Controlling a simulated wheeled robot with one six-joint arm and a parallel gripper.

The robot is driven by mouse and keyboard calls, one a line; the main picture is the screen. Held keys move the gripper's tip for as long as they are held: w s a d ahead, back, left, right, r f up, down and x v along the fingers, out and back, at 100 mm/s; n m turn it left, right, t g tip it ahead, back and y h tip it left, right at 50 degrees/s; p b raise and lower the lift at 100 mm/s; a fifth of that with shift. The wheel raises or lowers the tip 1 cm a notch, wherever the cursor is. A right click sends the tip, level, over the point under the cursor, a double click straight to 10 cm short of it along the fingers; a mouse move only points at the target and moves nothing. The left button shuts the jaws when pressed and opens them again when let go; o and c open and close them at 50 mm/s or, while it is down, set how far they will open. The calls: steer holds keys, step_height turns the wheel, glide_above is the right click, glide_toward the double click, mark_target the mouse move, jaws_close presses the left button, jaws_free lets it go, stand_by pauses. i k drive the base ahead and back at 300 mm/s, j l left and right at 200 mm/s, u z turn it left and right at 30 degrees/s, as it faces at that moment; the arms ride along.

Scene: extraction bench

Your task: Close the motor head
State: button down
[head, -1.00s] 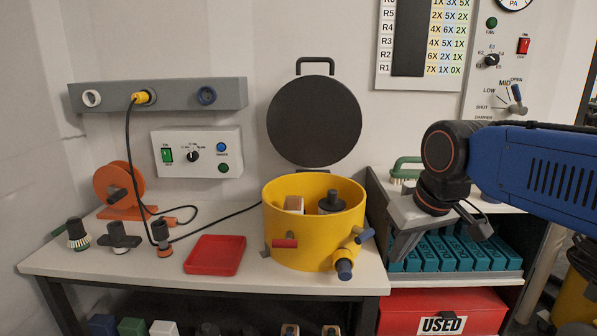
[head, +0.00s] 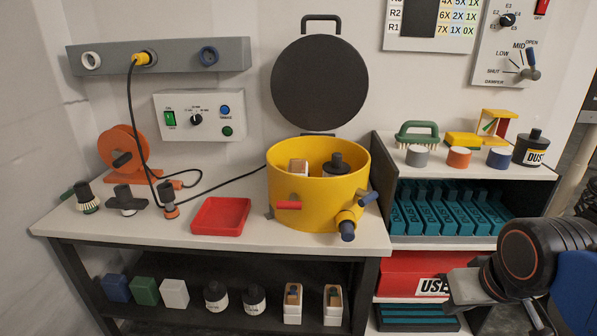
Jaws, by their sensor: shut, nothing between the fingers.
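The motor head, a black round lid (head: 319,84) with a handle on top, stands open and upright behind the yellow drum (head: 318,190). It joins the drum at the back rim. Inside the drum are a dark-capped container (head: 337,165) and a pale block with a brown top (head: 298,167). On the drum's front are a red-handled latch (head: 288,205) and a blue-ended port (head: 347,229). My gripper (head: 468,298) is at the lower right, in front of the red used bin and well away from the lid.
A red tray (head: 220,215) and several dark nozzles stand left of the drum on the white bench (head: 265,235). The right shelf unit (head: 375,165) holds a green brush (head: 416,133), coloured pucks and teal dust packs. Bench space before the drum is narrow.

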mark_target(319, 82)
steer(key=i+l+u, duration=0.3)
steer(key=l+u, duration=0.3)
steer(key=i+l+u, duration=0.2)
steer(key=u, duration=0.15)
